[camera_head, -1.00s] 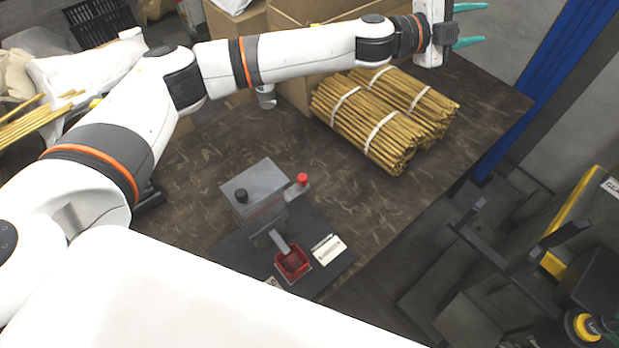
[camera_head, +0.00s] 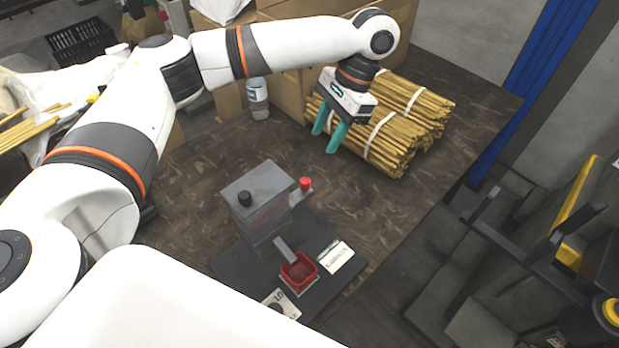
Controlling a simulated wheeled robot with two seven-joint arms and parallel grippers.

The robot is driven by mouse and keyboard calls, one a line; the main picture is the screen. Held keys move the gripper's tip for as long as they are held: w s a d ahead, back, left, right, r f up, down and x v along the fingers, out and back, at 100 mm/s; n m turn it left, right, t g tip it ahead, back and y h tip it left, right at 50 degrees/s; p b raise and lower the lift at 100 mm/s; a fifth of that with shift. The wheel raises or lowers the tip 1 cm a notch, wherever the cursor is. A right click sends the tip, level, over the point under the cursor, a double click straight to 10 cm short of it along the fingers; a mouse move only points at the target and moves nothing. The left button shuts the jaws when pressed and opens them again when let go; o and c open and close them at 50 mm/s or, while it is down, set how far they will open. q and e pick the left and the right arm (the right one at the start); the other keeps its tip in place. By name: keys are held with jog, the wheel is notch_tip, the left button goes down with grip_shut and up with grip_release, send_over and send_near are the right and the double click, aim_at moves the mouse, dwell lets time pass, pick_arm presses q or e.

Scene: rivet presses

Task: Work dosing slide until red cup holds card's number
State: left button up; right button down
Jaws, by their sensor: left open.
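The grey dosing machine (camera_head: 262,200) stands on a dark mat on the brown table. Another card (camera_head: 281,303) in front shows what looks like "10". My left gripper (camera_head: 323,143) has teal fingers, is open and empty, pointing down above the table, behind and right of the machine.
Tied bundles of sticks (camera_head: 385,137) lie at the table's back right, close to my left gripper. A clear bottle (camera_head: 258,98) and cardboard boxes (camera_head: 291,91) stand at the back. The table (camera_head: 385,210) is bare right of the machine.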

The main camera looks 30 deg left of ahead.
aim_at(305, 180)
pick_arm(q)
jog(key=x, duration=1.2)
jog(key=shift+s+r, duration=0.1)
grip_shut()
